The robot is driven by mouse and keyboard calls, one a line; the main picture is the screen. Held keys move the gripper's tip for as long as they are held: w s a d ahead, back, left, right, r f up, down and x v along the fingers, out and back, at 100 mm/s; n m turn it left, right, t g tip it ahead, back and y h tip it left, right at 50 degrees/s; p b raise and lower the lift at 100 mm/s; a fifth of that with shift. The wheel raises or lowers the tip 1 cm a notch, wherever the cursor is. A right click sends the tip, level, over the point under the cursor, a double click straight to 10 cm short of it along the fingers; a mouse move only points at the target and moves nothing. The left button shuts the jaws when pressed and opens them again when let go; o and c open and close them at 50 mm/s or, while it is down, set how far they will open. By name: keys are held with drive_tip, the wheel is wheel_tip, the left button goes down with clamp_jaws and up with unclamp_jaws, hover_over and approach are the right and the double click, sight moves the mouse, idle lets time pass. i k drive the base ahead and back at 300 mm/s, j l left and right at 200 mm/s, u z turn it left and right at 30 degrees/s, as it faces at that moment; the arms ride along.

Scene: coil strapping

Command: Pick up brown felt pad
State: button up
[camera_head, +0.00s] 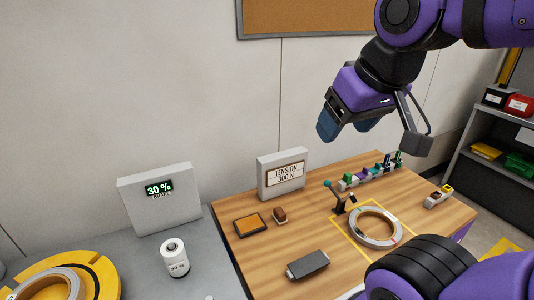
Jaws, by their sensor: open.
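A small brown block (280,214), which looks like the brown felt pad, sits on the wooden table (258,275) near its back left. It stands just right of a dark-framed tray (250,224) with an orange-brown surface. My gripper (334,124) hangs in the air, above and to the right of the brown block in the picture and well apart from it. Its blue fingers point down and to the left, and it is open. I see nothing between the fingers, though the gap is partly hidden.
A dark grey block (308,264) lies in front. A pale ring coil (376,228) and a small lever (338,200) are right. Several coloured clips (370,175) line the back. A "30 %" display (160,198) stands left.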

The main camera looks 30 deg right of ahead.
sight(279, 216)
drive_tip(key=l+u, duration=0.35)
drive_tip(key=k+l+u, duration=0.1)
drive_tip(key=u, duration=0.25)
drive_tip(key=k+l+u, duration=0.15)
drive_tip(key=u, duration=0.15)
